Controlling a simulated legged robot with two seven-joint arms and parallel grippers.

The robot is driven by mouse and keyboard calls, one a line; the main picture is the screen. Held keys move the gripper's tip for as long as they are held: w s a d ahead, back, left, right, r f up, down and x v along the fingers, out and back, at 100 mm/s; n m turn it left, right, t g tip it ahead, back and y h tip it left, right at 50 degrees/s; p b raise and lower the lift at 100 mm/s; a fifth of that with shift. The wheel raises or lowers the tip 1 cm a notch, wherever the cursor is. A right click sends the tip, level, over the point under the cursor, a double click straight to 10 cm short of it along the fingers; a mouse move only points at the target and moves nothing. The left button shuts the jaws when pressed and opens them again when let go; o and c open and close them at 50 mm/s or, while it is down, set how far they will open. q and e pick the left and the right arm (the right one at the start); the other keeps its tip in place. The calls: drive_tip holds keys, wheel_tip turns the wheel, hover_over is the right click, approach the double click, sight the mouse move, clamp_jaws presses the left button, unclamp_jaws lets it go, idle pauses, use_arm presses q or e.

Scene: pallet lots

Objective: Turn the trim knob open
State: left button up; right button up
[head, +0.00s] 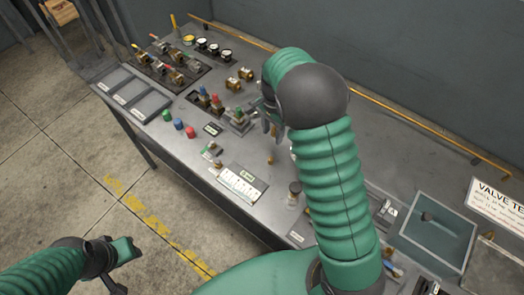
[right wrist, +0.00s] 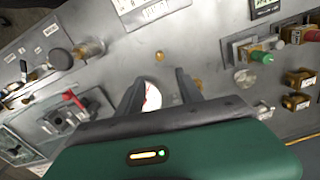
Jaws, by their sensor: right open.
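No readable label marks the trim knob, so I cannot tell for certain which knob it is. A small brass knob (head: 270,159) stands on the grey bench, below my right gripper (head: 271,128) in the head view. In the right wrist view a small brass knob (right wrist: 160,56) lies just beyond the open, empty fingers (right wrist: 161,84), apart from them. A dark round knob on a brass stem (head: 295,188) stands nearer the front edge; a similar one (right wrist: 61,58) shows in the wrist view. My left gripper (head: 125,251) hangs over the floor, away from the bench; its jaw opening is unclear.
Several coloured valves (head: 215,100), push buttons (head: 178,124) and brass fittings (head: 239,77) crowd the bench left of my right arm. A white label panel (head: 242,182) lies near the front. A gauge face (right wrist: 152,96) shows between my fingers. A yellow rail (head: 400,118) runs along the back.

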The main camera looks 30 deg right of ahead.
hover_over(271, 158)
wheel_tip(271, 158, down, 4)
wheel_tip(271, 158, down, 10)
drive_tip(key=shift+w+r+p, duration=0.1)
drive_tip(key=shift+p, duration=0.6)
drive_tip(key=shift+d+f, duration=0.1)
drive_tip(key=shift+f, duration=0.25)
drive_tip(key=shift+a, duration=0.35)
drive_tip(key=c, duration=0.5)
drive_tip(key=shift+r, duration=0.1)
clamp_jaws()
drive_tip(key=shift+d, duration=0.2)
